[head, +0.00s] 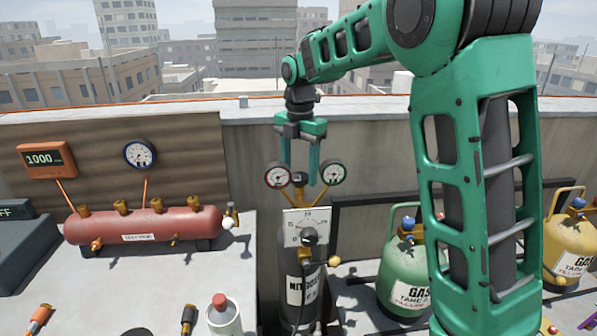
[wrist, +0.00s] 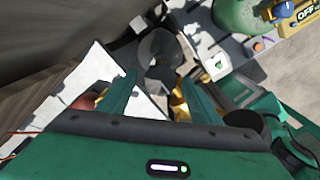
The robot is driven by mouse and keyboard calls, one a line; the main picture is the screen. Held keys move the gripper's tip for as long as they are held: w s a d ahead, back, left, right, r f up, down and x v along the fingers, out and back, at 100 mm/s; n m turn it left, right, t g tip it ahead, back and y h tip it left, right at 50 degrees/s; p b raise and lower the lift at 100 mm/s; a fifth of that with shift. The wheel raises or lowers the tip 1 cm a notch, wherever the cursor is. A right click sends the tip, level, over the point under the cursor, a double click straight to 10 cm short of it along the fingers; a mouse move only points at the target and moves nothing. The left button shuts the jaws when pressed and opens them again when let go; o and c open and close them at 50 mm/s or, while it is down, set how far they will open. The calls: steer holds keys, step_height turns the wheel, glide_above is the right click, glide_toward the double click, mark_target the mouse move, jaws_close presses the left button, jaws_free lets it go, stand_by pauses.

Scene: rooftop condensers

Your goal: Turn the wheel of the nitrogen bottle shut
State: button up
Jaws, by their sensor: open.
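The nitrogen bottle (head: 300,290) is a dark grey upright cylinder with a white label, standing by the parapet in the head view. In the wrist view, dark round shapes lie beyond my open fingers (wrist: 160,85); the wheel's marks are unclear there.
A red horizontal tank (head: 140,228) with brass valves lies on the bench at left. A green gas bottle (head: 403,270) and a yellow one (head: 570,245) stand right. A white can (head: 223,318) with a red cap stands at the front. The concrete parapet (head: 255,150) runs behind.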

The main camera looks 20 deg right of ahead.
steer(key=shift+f, duration=0.1)
steer(key=shift+d, duration=0.1)
steer(key=c, duration=1)
steer(key=shift+c, duration=0.2)
